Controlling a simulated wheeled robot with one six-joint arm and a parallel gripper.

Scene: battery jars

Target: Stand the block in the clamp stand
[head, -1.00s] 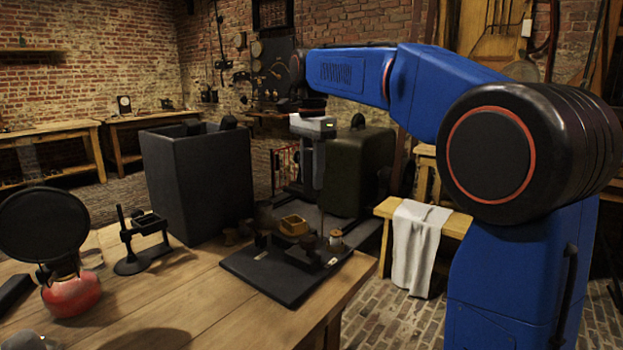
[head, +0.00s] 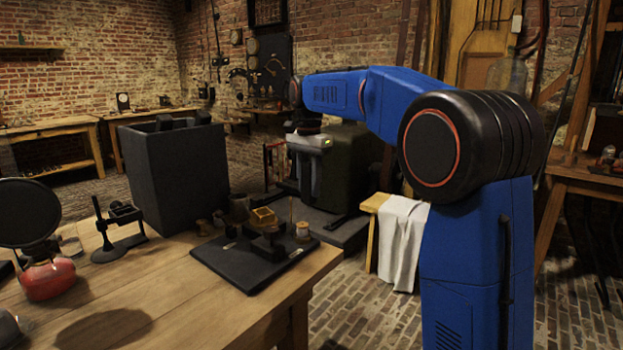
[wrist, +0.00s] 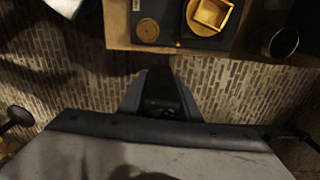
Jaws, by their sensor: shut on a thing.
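My gripper (wrist: 160,88) points down past the far edge of the table. It is shut on the block (wrist: 160,104), a dark piece mostly hidden between the fingers. In the head view my gripper (head: 307,188) is small, and I cannot make out the block there. The clamp stand (head: 116,244), black with a foot, an upright post and a clamp arm, stands on the table at the left, well away from my gripper.
A dark board (head: 240,272) near the table's right end bears a yellow box (head: 263,217) and a spool (head: 303,231). A tall dark bin (head: 172,180) stands behind the clamp stand. Bare wood (head: 170,290) lies in front.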

